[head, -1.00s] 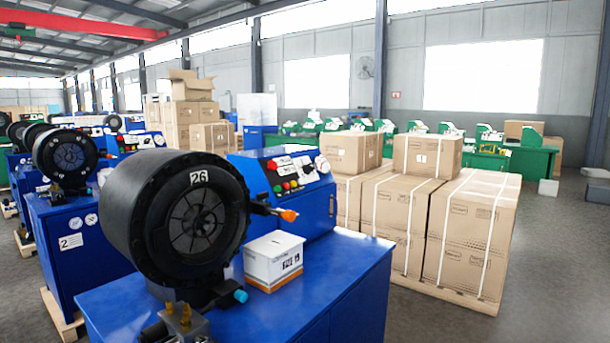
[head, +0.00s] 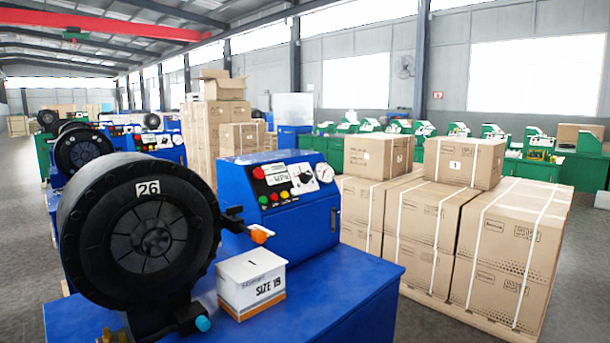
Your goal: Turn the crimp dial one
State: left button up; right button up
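The blue crimper's control box (head: 285,198) stands at the centre, behind the crimper table's top. On its sloped panel is a small black dial (head: 306,178) on a white plate, left of a round gauge (head: 325,173). Its pointer setting is too small to read. Red, yellow and green buttons sit on the panel's left part. The black round crimping head (head: 140,235), labelled 26, stands at the left front. Neither of my grippers is in view.
A white carton (head: 251,287) marked SIZE 19 stands on the blue table (head: 345,290). A black rod with an orange tip (head: 259,236) sticks out beside the head. Strapped boxes (head: 510,250) stand close on the right. More crimpers line the left.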

aim_at(305, 177)
jog(key=i+l+u, duration=0.15)
jog(key=l, duration=0.25)
jog(key=i+l+u, duration=0.1)
jog(key=i+l, duration=0.15)
jog(key=l, duration=0.15)
jog(key=i+l+u, duration=0.15)
jog(key=l, duration=0.3)
jog(key=i+l+u, duration=0.1)
jog(key=l, duration=0.35)
jog(key=i+l+u, duration=0.15)
jog(key=l, duration=0.3)
jog(key=i+l+u, duration=0.1)
jog(key=l, duration=0.35)
jog(key=i+l+u, duration=0.15)
jog(key=l, duration=0.35)
